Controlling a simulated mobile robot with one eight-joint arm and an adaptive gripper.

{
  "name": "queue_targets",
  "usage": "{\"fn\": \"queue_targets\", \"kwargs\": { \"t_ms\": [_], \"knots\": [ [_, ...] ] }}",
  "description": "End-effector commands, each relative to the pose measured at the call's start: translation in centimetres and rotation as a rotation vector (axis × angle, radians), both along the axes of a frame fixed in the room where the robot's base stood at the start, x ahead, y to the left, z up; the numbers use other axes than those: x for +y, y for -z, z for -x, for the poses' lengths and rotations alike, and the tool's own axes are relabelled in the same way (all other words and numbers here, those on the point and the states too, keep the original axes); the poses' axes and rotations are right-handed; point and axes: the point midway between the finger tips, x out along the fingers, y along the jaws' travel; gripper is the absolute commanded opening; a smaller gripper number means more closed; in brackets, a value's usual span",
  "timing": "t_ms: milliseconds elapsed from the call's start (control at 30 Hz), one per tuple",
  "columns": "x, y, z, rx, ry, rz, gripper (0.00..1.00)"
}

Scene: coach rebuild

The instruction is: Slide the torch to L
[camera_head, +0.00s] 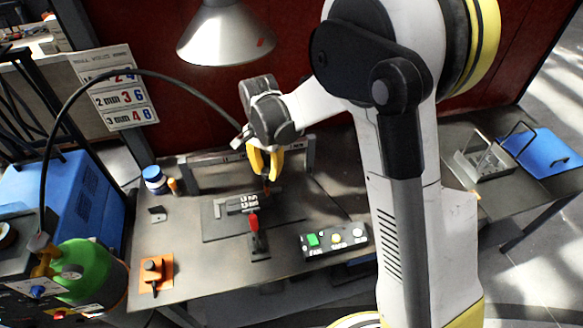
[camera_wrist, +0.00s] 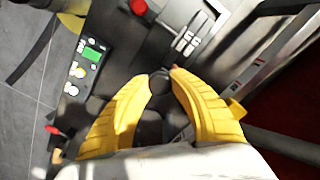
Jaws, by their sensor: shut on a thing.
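My gripper (camera_head: 265,166) has yellow fingers and is over the back of the workbench, in front of the grey rail (camera_head: 225,157). In the wrist view, my gripper (camera_wrist: 162,76) is shut on a dark round piece (camera_wrist: 159,84), which seems to be part of the torch. The fingers hide most of it. In the head view a small dark and orange tip (camera_head: 267,184) shows below the fingers. The rail (camera_wrist: 250,72) also crosses the upper right of the wrist view, with a small red mark. I cannot read an L on it.
A red-handled clamp (camera_head: 254,226) and a button box (camera_head: 335,241) with a green button stand in front. A lamp (camera_head: 225,35) hangs above.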

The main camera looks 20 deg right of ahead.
Motion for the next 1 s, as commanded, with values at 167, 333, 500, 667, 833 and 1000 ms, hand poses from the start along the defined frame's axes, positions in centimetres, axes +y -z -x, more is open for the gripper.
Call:
{"fn": "queue_targets", "kwargs": {
  "t_ms": [167, 333, 500, 667, 833, 1000],
  "knots": [
    [5.3, 0.2, 0.1, 0.001, -0.006, -0.001, 0.0],
    [8.9, 0.2, 0.1, 0.002, -0.004, -0.001, 0.0],
    [11.0, 0.1, 0.1, 0.002, -0.001, -0.001, 0.0],
    [11.8, 0.1, 0.1, 0.002, -0.001, -0.001, 0.0],
    [11.9, 0.0, 0.1, 0.002, 0.0, -0.001, 0.0],
    [11.9, 0.1, 0.1, 0.002, 0.0, -0.001, 0.0]
  ]
}}
